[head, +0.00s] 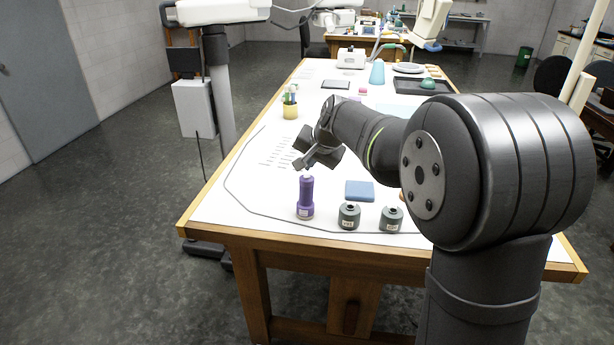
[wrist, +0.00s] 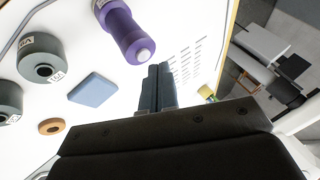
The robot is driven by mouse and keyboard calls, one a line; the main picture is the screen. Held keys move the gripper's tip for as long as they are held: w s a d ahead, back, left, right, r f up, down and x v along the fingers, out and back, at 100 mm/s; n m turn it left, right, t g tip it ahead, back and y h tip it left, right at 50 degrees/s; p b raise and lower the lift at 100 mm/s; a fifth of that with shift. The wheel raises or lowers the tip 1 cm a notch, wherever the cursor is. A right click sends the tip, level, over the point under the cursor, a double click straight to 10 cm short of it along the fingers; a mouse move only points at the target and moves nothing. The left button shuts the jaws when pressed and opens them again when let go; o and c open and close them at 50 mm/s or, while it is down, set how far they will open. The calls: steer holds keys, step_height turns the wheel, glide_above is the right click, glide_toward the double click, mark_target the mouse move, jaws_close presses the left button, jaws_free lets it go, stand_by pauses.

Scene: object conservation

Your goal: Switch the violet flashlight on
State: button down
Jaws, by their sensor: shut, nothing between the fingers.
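The violet flashlight (head: 306,196) stands upright near the front edge of the white table top. It also shows in the wrist view (wrist: 124,30), at the top, with a pale round end facing the camera. My gripper (head: 307,164) is above and just behind the flashlight in the head view. In the wrist view the two fingers of my gripper (wrist: 158,75) are together with nothing between them, beside the flashlight's pale end. I cannot tell whether the fingertips touch the flashlight. Whether its lamp is lit cannot be seen.
Two grey weights (head: 349,216) (head: 391,219) stand right of the flashlight. A blue block (head: 359,191) lies behind them. An orange ring (wrist: 52,126) shows in the wrist view. A yellow cup (head: 290,108) with pens stands farther back.

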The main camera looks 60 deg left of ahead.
mark_target(309, 176)
steer(key=shift+f, duration=0.1)
stand_by(0.4)
steer(key=shift+f, duration=0.3)
steer(key=shift+f, duration=0.4)
stand_by(0.7)
steer(key=shift+r, duration=0.8)
steer(key=shift+w+r, duration=0.2)
steer(key=shift+r, duration=2.3)
